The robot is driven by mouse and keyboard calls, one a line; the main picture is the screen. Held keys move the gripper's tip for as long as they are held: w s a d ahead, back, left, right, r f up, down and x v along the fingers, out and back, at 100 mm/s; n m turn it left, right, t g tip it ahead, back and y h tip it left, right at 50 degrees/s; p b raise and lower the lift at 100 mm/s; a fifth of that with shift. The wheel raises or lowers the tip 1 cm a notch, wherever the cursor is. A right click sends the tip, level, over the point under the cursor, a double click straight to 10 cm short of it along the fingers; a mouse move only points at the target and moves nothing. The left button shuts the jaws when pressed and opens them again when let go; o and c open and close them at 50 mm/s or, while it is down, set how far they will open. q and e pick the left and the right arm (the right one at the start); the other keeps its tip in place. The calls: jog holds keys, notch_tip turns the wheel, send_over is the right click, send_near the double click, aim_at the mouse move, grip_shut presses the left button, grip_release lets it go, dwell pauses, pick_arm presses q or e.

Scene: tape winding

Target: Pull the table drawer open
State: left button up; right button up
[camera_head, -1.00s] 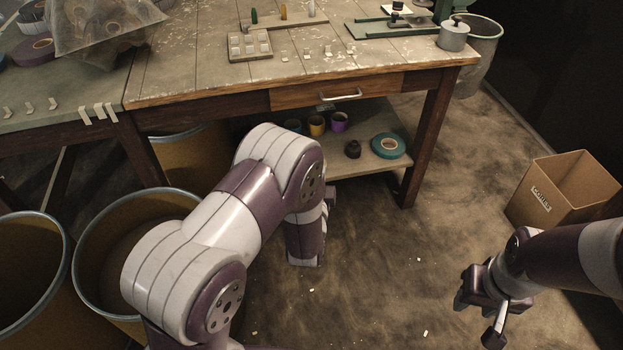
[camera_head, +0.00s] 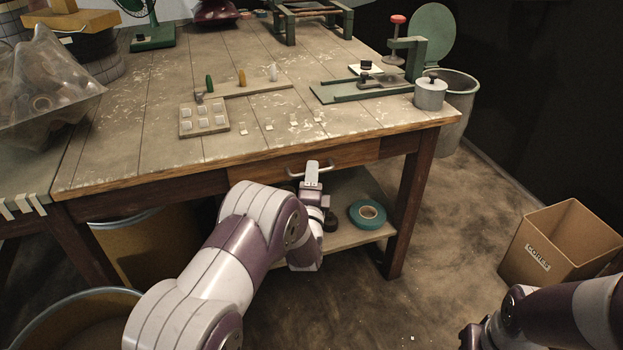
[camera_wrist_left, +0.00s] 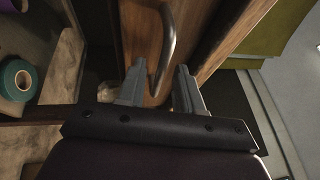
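The table drawer (camera_head: 262,174) is a wooden front under the tabletop's front edge, and it looks flush with the frame. Its metal bar handle (camera_head: 322,167) is partly covered by my left gripper (camera_head: 312,174). In the left wrist view the curved handle (camera_wrist_left: 170,40) stands out from the wooden drawer front (camera_wrist_left: 143,50). There the fingers of my left gripper (camera_wrist_left: 160,90) are apart, with the handle's near end between them; I cannot tell whether they touch it. My right gripper (camera_head: 474,336) is low at the right, cut by the frame edge, its fingers unclear.
The table leg (camera_head: 410,215) stands right of the drawer. A lower shelf (camera_head: 345,238) holds a teal tape roll (camera_head: 367,213). Barrels (camera_head: 150,250) stand at the left. A cardboard box (camera_head: 562,240) is on the floor at the right, with open floor before the table.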

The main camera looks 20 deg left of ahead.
pick_arm(q)
grip_shut()
jog(key=shift+f, duration=0.1)
dwell(1.2)
